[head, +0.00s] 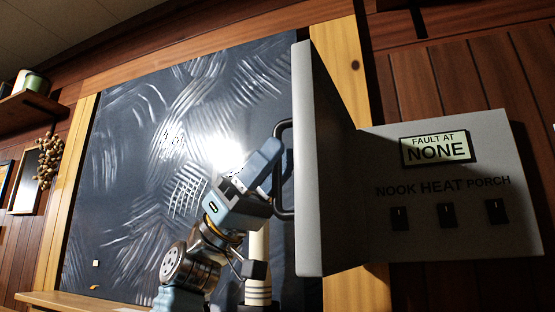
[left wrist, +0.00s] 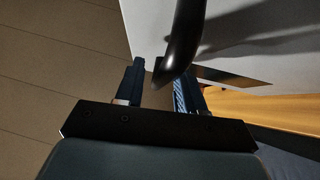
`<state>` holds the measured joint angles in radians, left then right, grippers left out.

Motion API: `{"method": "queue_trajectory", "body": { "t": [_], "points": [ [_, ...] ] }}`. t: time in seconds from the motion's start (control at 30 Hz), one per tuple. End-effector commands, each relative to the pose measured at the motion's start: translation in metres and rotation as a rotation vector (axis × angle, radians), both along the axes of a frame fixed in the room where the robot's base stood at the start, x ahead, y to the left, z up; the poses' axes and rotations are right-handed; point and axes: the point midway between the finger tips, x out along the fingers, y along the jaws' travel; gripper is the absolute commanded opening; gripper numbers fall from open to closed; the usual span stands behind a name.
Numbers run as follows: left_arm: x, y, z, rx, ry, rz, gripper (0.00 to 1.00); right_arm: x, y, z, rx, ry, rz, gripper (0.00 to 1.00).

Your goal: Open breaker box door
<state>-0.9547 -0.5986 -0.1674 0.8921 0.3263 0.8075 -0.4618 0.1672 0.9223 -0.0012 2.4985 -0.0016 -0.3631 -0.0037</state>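The grey breaker box (head: 450,260) is on the wood-panelled wall, showing a "FAULT AT NONE" display (head: 437,149) and switches labelled NOOK, HEAT and PORCH. Its door (head: 315,170) stands swung out to the left, its inner side facing the panel. A dark curved handle (head: 283,205) is on the door's outer face. My left gripper (head: 266,158) is at the upper part of this handle. In the left wrist view the handle (left wrist: 186,35) comes down between and over the parted fingers (left wrist: 158,90), with a gap beside the left finger. Contact is unclear. My right gripper is not in view.
A dark scuffed metal sheet (head: 150,140) in a light wood frame (head: 345,70) lies behind my left arm. A shelf (head: 30,108) with a green pot is at the far left. The space in front of the switches is clear.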

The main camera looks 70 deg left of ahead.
Motion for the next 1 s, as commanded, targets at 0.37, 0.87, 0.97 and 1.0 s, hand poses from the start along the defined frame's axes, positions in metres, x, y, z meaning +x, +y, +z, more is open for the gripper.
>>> {"method": "queue_trajectory", "body": {
  "t": [0.37,0.87,0.97,1.0],
  "points": [
    [-0.039,0.048,-0.063,-0.004,-0.001,0.001,0.38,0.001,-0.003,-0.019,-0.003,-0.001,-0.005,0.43],
    [-0.060,0.072,-0.094,-0.001,0.000,0.001,0.38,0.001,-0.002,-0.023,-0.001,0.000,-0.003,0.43],
    [-0.060,0.072,-0.094,-0.001,0.000,0.001,0.38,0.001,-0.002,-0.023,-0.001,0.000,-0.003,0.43],
    [-0.060,0.072,-0.094,-0.001,0.000,0.001,0.38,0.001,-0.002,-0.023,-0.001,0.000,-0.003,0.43]
  ]
}}
